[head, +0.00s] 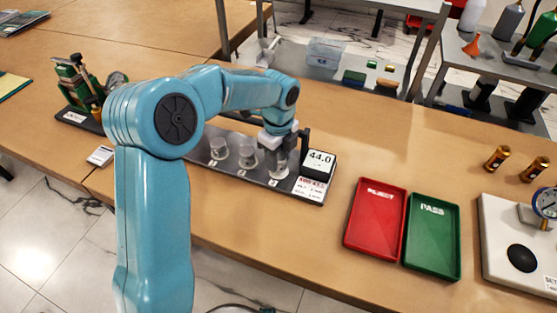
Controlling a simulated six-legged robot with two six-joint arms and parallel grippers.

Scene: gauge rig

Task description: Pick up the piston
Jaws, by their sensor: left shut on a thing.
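A silvery, glassy-looking piston (278,168) stands upright at the right end of a row on a dark grey rig plate (316,199). My left gripper (284,150) has come down over this piston from above and is shut on it. The fingers and wrist hide its upper part. I cannot tell whether its foot is clear of the plate. Two similar cylinders (247,156) stand to the left on the same plate. My right gripper is not in view.
A display reading 44.0 (319,164) stands close right of my left gripper. A red REJECT tray (348,239) and a green PASS tray (455,250) lie further right. A green press with a gauge (72,84) is at the left. Two brass cylinders (496,158) stand at the far right.

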